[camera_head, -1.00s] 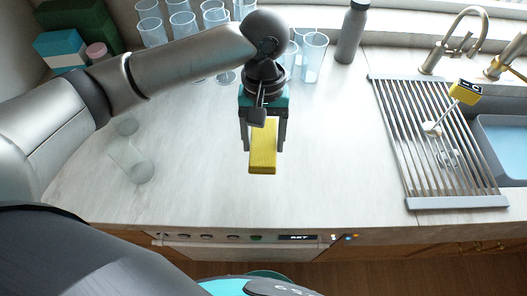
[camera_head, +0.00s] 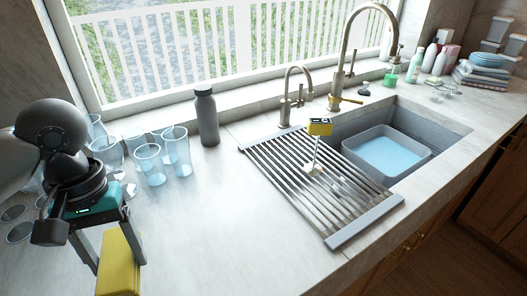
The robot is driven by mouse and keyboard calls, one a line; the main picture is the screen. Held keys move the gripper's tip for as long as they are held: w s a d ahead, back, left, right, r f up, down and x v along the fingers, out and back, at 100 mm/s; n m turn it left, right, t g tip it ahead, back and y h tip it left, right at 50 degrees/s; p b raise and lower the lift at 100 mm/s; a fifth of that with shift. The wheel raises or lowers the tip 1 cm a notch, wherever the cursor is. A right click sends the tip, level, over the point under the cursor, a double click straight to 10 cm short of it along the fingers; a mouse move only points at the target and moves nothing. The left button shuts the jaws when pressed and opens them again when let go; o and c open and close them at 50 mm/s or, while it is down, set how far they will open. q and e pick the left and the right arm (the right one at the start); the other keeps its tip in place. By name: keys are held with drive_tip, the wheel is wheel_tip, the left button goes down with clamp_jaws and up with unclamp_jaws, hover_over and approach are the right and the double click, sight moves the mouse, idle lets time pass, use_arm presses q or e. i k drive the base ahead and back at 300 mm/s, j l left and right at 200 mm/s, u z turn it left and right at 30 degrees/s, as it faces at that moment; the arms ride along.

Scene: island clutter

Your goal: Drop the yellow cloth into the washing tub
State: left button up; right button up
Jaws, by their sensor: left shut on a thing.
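The yellow cloth (camera_head: 118,272) looks like a folded yellow block at the lower left. My left gripper (camera_head: 113,258) is shut on it, with a finger on either side, above the pale countertop. The washing tub (camera_head: 430,157) is a grey basin with light blue water in it, set inside the sink at the right. The gripper and cloth are well to the left of the tub, with the drying rack between them. My right gripper is not in view.
A grey bottle (camera_head: 207,118), several clear glasses (camera_head: 177,150) and tall faucets (camera_head: 341,75) stand along the back. Folded cloths (camera_head: 478,80) lie far right.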

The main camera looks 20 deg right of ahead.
sight(377, 166)
drive_tip(key=l+z, duration=0.1)
drive_tip(key=z, duration=0.7)
